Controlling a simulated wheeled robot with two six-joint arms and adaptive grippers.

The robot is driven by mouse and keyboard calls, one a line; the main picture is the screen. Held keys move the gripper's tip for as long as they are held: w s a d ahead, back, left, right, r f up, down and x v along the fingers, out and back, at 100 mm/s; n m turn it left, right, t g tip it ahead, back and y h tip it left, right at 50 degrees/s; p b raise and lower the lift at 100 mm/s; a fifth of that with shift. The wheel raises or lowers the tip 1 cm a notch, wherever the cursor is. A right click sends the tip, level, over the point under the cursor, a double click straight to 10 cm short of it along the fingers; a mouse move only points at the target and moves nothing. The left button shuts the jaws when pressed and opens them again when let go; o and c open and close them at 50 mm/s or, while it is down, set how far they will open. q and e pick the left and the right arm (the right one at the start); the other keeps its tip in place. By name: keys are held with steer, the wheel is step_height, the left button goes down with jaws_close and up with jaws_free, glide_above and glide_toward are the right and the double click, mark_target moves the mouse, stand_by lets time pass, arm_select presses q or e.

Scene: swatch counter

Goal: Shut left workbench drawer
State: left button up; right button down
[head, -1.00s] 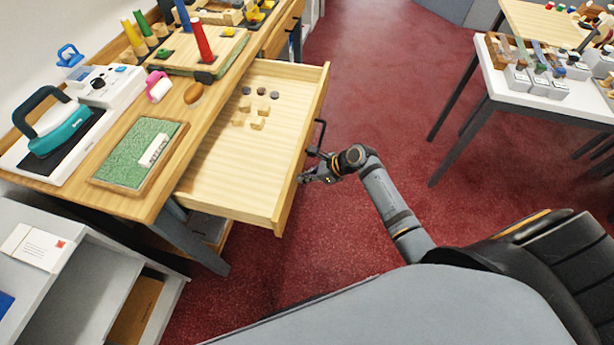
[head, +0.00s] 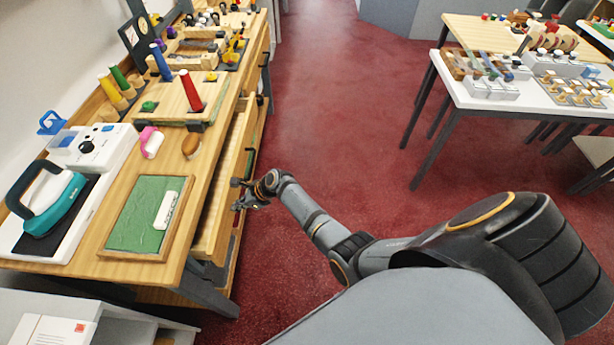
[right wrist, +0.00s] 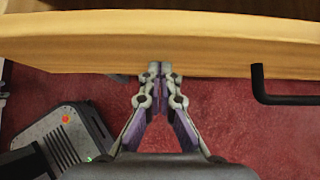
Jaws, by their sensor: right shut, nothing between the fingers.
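The left workbench drawer (head: 222,190) sits under the near part of the wooden bench. It stands only slightly out, with a narrow strip showing past the bench top, and its inside is mostly hidden. My right gripper (head: 243,201) is shut and empty at the drawer's front. In the right wrist view, the shut fingertips (right wrist: 160,70) meet the lower part of the wooden drawer front (right wrist: 90,48). The dark bar handle (right wrist: 285,98) is to the right of the fingers, apart from them. My left gripper is not in view.
A white table (head: 470,98) with several small items stands at right. Red floor (head: 320,110) is open between them. A grey cabinet (head: 120,322) stands at lower left.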

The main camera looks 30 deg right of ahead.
mark_target(228, 203)
steer(key=w+a, duration=0.2)
steer(key=a, duration=0.1)
steer(key=shift+b, duration=0.35)
steer(key=shift+w+a, duration=0.35)
steer(key=shift+a, duration=0.1)
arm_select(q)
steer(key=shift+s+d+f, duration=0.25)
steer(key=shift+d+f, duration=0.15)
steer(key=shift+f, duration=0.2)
arm_select(e)
steer(key=shift+a+r, duration=0.1)
steer(key=shift+r, duration=0.05)
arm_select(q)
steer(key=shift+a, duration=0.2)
arm_select(e)
steer(key=shift+w+a+r, duration=0.1)
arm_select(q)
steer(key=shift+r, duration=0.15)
